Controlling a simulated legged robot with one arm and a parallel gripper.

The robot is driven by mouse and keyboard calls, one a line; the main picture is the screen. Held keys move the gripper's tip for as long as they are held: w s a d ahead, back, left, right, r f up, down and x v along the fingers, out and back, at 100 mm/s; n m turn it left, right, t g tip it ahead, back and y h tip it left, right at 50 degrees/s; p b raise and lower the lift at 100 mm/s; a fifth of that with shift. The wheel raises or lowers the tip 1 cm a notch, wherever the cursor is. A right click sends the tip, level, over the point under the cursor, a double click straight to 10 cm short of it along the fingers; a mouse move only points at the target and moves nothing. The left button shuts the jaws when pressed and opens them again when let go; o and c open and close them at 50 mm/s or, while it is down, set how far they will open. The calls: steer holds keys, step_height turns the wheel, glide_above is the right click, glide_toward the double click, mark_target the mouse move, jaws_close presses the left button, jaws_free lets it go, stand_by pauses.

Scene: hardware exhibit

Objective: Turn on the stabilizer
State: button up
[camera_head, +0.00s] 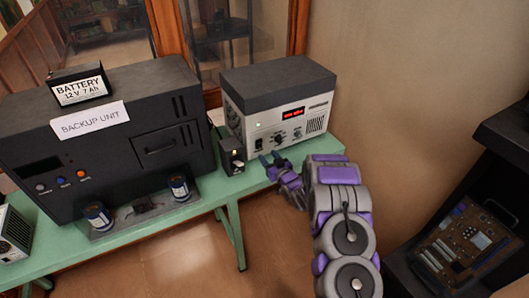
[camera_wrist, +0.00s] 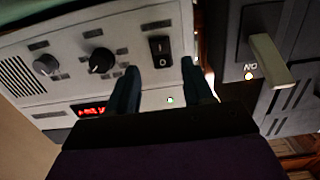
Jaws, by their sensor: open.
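The stabilizer appears to be the grey-white box with a dark top (camera_head: 278,88); no name on it is legible. Its front has a lit red display (camera_head: 293,113), two knobs, a black rocker switch (camera_head: 258,144) and a lit green light (camera_head: 258,125). In the wrist view the panel appears upside down, with the rocker switch (camera_wrist: 160,48) and green light (camera_wrist: 170,100) between the fingers. My gripper (camera_head: 268,160) is open and empty, close in front of the panel's lower left; it also shows in the wrist view (camera_wrist: 162,82). Contact is unclear.
A small dark box (camera_head: 231,158) with a pale lever (camera_wrist: 268,60) and a lit light marked ON stands left of the stabilizer. The large backup unit (camera_head: 110,125), carrying a battery (camera_head: 80,87), stands farther left on the green table (camera_head: 215,195). A wall is right.

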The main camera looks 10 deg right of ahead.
steer(key=p+v, duration=0.1)
steer(key=v, duration=1)
steer(key=shift+p, duration=0.35)
steer(key=shift+d+f, duration=0.1)
steer(key=s+d+r+m+g+h, duration=0.2)
steer(key=s+d+r+g+h, duration=0.2)
steer(key=s+r+g+h, duration=0.7)
steer(key=s+a+r+g+y, duration=0.2)
steer(key=s+a+r, duration=0.1)
steer(key=s, duration=1)
steer(key=s+a+r+m+g+y, duration=0.1)
steer(key=s+r, duration=0.5)
steer(key=s, duration=0.7)
steer(key=s+a+r+g+y, duration=0.2)
steer(key=s+a+r+g, duration=0.2)
steer(key=s, duration=0.9)
steer(key=shift+a+r+m+y, duration=0.3)
steer(key=shift+a, duration=0.45)
